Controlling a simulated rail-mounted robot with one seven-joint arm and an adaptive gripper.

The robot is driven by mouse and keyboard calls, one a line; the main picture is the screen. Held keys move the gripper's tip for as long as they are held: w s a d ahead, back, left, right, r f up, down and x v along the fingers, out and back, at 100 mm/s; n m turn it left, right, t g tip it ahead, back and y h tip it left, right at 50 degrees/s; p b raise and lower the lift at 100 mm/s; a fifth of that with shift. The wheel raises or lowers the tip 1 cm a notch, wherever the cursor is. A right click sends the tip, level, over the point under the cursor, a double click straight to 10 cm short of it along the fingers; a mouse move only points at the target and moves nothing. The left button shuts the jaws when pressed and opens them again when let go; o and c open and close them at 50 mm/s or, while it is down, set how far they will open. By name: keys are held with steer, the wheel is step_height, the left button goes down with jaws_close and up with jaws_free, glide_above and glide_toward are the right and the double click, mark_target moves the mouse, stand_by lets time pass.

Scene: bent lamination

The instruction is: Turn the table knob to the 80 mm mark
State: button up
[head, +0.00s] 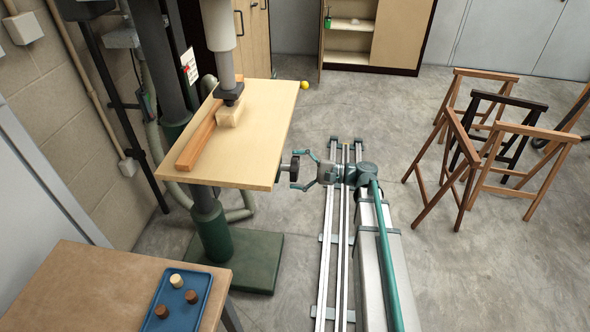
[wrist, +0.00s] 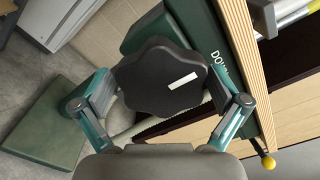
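The table knob (wrist: 160,80) is black and lobed, with a white bar on its face that lies tilted. In the head view the knob (head: 285,168) is at the right side of the wooden machine table (head: 262,112). My gripper (head: 297,170) is open at the knob, with its fingers spread to both sides of it. In the wrist view my gripper (wrist: 161,88) shows one finger left and one right of the knob; I cannot tell whether either touches it. A green part behind the knob carries partly hidden white lettering. No 80 mm mark is readable.
A wooden fence (head: 197,138) and a small block (head: 229,116) under the machine head are on the table. A bench (head: 75,282) with a blue tray (head: 177,300) stands front left. Wooden trestles (head: 490,140) stand right. The floor between them and my rail is clear.

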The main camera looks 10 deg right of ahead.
stand_by(0.3)
steer(key=v, duration=1.2)
steer(key=s+a+f+n+g+h, duration=0.1)
steer(key=s+a+f+g+h, duration=0.2)
steer(key=f, duration=0.6)
steer(key=s+f+n+g+h, duration=0.1)
steer(key=s+f+h, duration=0.3)
steer(key=f, duration=0.5)
steer(key=s+a+f+n+g+h, duration=0.1)
steer(key=s+a+f+h, duration=0.1)
steer(key=s+f, duration=0.5)
steer(key=s+a+f+n+g+h, duration=0.3)
steer(key=s+f, duration=0.6)
steer(key=s, duration=0.5)
steer(key=s+a+f+n+g+h, duration=0.3)
steer(key=s+f, duration=0.6)
steer(key=s, duration=0.4)
steer(key=shift+s+n+g+h, duration=0.35)
steer(key=shift+n+g+h, duration=0.55)
steer(key=shift+n+g, duration=0.15)
